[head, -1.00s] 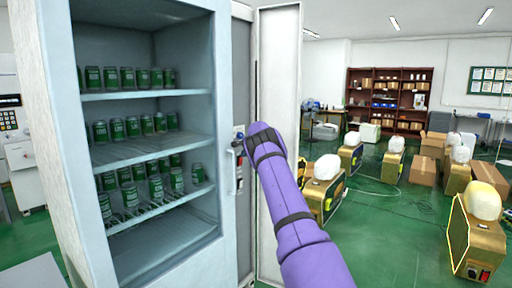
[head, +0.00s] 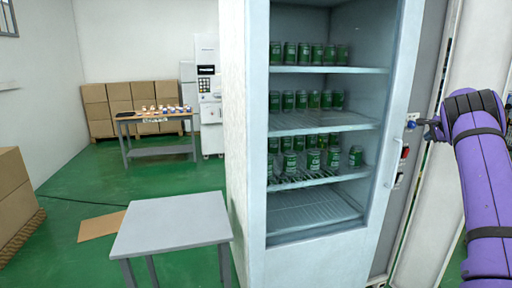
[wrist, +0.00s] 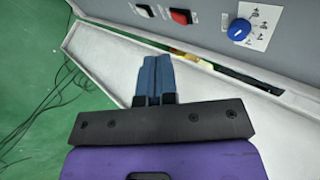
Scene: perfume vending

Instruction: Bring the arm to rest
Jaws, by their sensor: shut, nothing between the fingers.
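My purple arm (head: 484,180) reaches up from the lower right in the head view. My gripper (wrist: 153,78) has its two blue fingers together with nothing between them. In the head view my gripper (head: 428,124) is small and close to the blue knob (head: 411,124) on the cabinet's side panel. In the wrist view the blue knob (wrist: 239,29) is up and to the right of the fingertips, apart from them. A red switch (wrist: 181,16) and a black switch (wrist: 144,10) are on the same grey panel.
The cabinet (head: 315,252) holds several green cans on its shelves. Its white door (head: 438,225) stands open by my arm. A grey table (head: 172,228) stands at lower left. Cardboard boxes (head: 108,100) and a workbench (head: 160,150) are behind.

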